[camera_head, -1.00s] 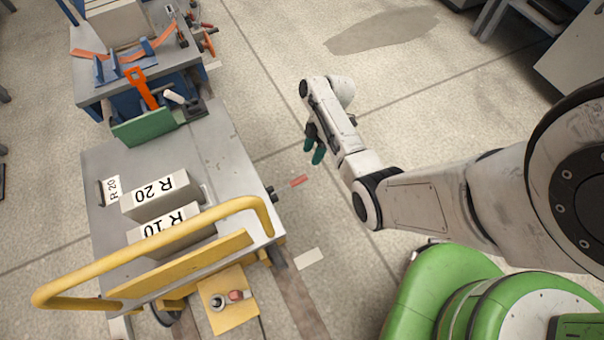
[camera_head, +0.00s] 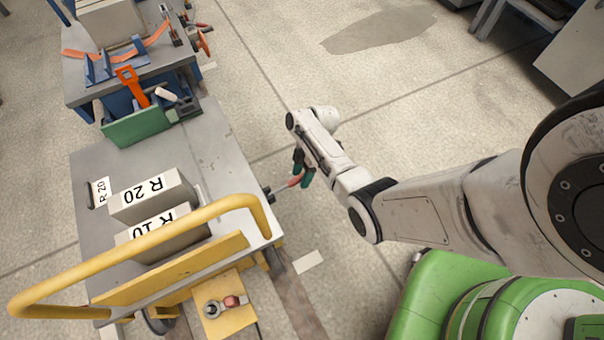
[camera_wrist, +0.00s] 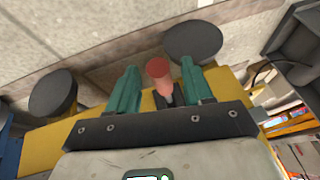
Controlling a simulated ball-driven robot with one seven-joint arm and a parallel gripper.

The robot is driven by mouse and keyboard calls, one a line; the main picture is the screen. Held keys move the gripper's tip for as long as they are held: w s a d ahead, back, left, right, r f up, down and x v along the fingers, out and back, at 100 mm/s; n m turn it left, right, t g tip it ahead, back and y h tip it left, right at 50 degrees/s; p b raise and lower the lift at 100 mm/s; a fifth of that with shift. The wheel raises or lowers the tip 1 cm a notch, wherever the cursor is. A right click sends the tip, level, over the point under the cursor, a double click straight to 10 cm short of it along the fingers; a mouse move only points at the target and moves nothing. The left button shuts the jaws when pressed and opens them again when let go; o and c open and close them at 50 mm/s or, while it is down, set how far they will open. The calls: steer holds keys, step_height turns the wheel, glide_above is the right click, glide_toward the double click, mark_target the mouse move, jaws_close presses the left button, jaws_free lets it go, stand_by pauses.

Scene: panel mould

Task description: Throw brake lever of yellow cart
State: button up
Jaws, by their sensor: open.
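The yellow cart (camera_head: 128,256) has a grey deck and a yellow push bar, at the left in the head view. Its brake lever (camera_head: 291,183), a thin rod with a red grip, sticks out from the cart's right side. My gripper (camera_head: 302,172), with teal fingers, is at the outer end of the lever, partly covering it. In the wrist view, the red grip (camera_wrist: 158,70) shows between the two open fingers of my gripper (camera_wrist: 159,66). I cannot tell whether either finger touches it.
Boxes marked R 20 (camera_head: 148,197) and R 10 (camera_head: 150,228) stand on the deck. A yellow plate (camera_head: 215,318) with a ring and a red piece is below the push bar. A workbench (camera_head: 90,75) stands beyond the cart.

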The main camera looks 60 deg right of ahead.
jaws_close()
stand_by(0.3)
stand_by(0.3)
